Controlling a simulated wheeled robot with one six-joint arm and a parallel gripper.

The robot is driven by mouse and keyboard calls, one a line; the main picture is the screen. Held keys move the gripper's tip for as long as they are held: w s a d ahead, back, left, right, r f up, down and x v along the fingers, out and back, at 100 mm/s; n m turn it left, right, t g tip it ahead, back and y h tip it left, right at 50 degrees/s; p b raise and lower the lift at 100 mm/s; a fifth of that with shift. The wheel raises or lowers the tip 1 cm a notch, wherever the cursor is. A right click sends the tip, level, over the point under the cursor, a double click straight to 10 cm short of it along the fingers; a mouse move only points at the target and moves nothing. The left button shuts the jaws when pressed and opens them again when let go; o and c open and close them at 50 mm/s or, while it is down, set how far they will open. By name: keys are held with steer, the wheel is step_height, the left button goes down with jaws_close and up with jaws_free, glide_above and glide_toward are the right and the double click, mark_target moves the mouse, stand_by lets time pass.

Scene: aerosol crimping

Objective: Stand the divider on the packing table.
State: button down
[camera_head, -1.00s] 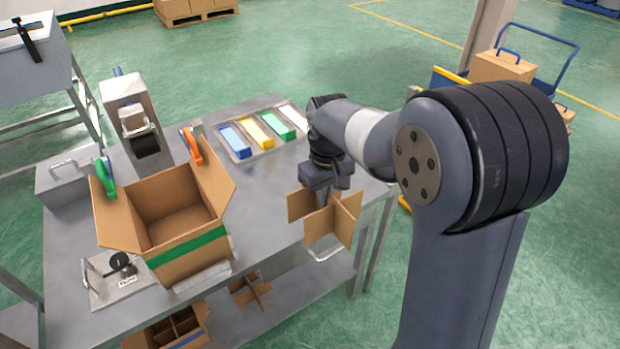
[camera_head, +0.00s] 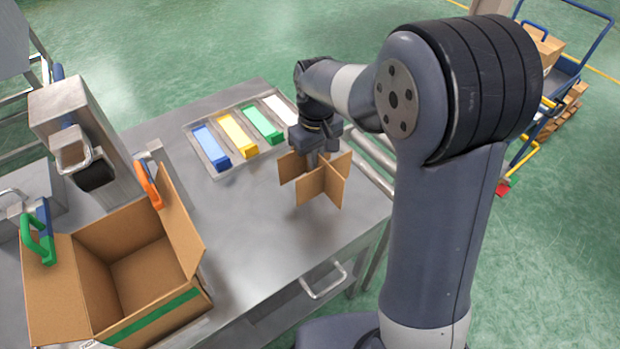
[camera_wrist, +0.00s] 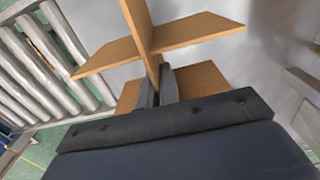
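The brown cardboard divider (camera_head: 322,184), made of crossed panels, is upright at the right part of the steel packing table (camera_head: 262,226). My gripper (camera_head: 318,158) is above it, with its fingers at the divider's top. In the wrist view the two fingers of my gripper (camera_wrist: 157,88) are closed around one panel of the divider (camera_wrist: 150,45). Whether the divider's bottom edges touch the table or hang just above it, I cannot tell.
An open carton (camera_head: 130,262) with a green band stands at the left, an orange-handled tool (camera_head: 149,185) and a green-handled tool (camera_head: 38,240) at its flaps. A tray (camera_head: 218,170) of coloured blocks lies behind the divider. A roller conveyor (camera_wrist: 55,60) runs beside the table.

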step_height(320, 180, down, 7)
steer(key=shift+r, duration=0.2)
steer(key=shift+f, duration=0.1)
steer(key=c, duration=1.6)
jaws_free()
steer(key=shift+c, duration=0.2)
step_height(320, 180, up, 12)
steer(key=shift+r, duration=0.1)
